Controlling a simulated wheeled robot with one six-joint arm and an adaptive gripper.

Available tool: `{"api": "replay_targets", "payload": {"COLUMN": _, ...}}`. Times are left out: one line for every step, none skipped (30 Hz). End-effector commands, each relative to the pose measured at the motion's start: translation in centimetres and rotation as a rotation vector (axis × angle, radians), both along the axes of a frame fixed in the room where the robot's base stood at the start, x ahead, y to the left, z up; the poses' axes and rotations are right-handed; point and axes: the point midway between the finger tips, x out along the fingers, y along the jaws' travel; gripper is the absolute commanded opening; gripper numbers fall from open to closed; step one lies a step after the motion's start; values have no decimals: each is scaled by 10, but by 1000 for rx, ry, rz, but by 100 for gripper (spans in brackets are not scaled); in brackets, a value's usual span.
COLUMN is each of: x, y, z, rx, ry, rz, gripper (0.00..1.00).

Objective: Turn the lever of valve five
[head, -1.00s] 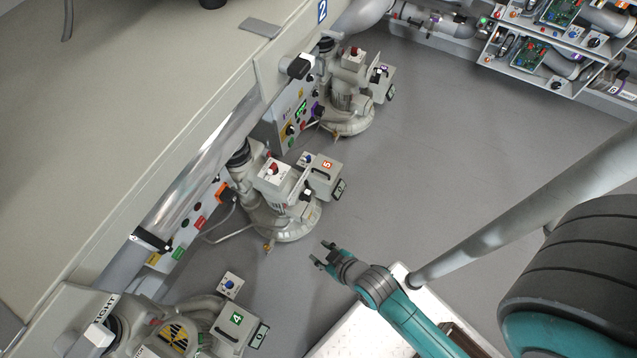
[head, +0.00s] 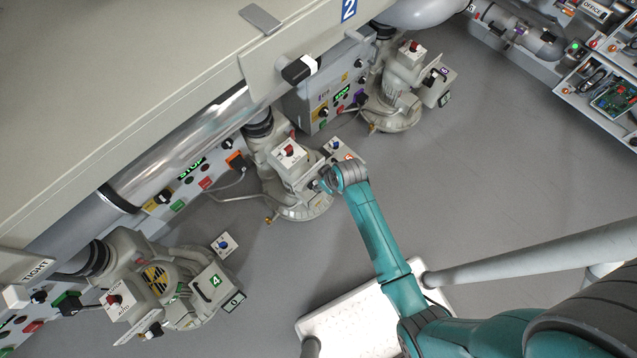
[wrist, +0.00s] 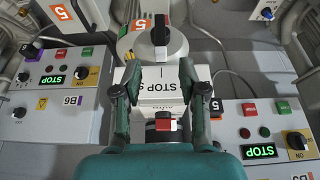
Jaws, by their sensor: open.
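Valve five is the grey-white blower unit (head: 303,205) in the middle of the head view. Orange 5 labels (wrist: 138,25) show on it in the wrist view. A black lever (wrist: 160,30) with a white mark stands on its pale rounded part, at the top middle of the wrist view. My gripper (wrist: 160,75) is open and empty, its two fingers either side of a white block marked STOP (wrist: 158,80). The lever lies just beyond the fingertips, in line with the gap. In the head view, my gripper (head: 326,181) covers the unit's right side and hides the lever.
A red knob (wrist: 164,122) sits low between the fingers. Control panels with green STOP displays (wrist: 55,78) flank the gripper on the left and right (wrist: 258,151). Unit four (head: 190,285) stands at lower left in the head view, another unit (head: 395,95) behind.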

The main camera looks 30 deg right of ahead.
Motion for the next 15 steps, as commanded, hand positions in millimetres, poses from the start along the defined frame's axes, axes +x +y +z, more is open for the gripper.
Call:
{"api": "replay_targets", "payload": {"x": 2, "y": 1, "z": -7, "rx": 0, "ry": 3, "rz": 0, "gripper": 42}}
{"api": "replay_targets", "payload": {"x": 4, "y": 2, "z": -11, "rx": 0, "ry": 2, "rz": 0, "gripper": 42}}
{"api": "replay_targets", "payload": {"x": 6, "y": 3, "z": -18, "rx": 0, "ry": 2, "rz": 0, "gripper": 42}}
{"api": "replay_targets", "payload": {"x": 9, "y": 3, "z": -22, "rx": 0, "ry": 2, "rz": 0, "gripper": 42}}
{"api": "replay_targets", "payload": {"x": 11, "y": 4, "z": -27, "rx": 1, "ry": 1, "rz": 0, "gripper": 42}}
{"api": "replay_targets", "payload": {"x": 13, "y": 5, "z": -34, "rx": 0, "ry": 2, "rz": 0, "gripper": 42}}
{"api": "replay_targets", "payload": {"x": 15, "y": 6, "z": -39, "rx": 0, "ry": 2, "rz": 0, "gripper": 42}}
{"api": "replay_targets", "payload": {"x": 17, "y": 6, "z": -44, "rx": 0, "ry": 2, "rz": 0, "gripper": 42}}
{"api": "replay_targets", "payload": {"x": 20, "y": 7, "z": -49, "rx": 0, "ry": 1, "rz": 0, "gripper": 42}}
{"api": "replay_targets", "payload": {"x": 21, "y": 7, "z": -54, "rx": 1, "ry": 1, "rz": 0, "gripper": 42}}
{"api": "replay_targets", "payload": {"x": 23, "y": 8, "z": -58, "rx": 0, "ry": 1, "rz": 0, "gripper": 42}}
{"api": "replay_targets", "payload": {"x": 24, "y": 8, "z": -63, "rx": 0, "ry": 1, "rz": 0, "gripper": 42}}
{"api": "replay_targets", "payload": {"x": 26, "y": 9, "z": -67, "rx": 0, "ry": 1, "rz": 0, "gripper": 42}}
{"api": "replay_targets", "payload": {"x": 28, "y": 9, "z": -70, "rx": 0, "ry": 0, "rz": 0, "gripper": 42}}
{"api": "replay_targets", "payload": {"x": 29, "y": 10, "z": -73, "rx": 0, "ry": 0, "rz": 0, "gripper": 42}}
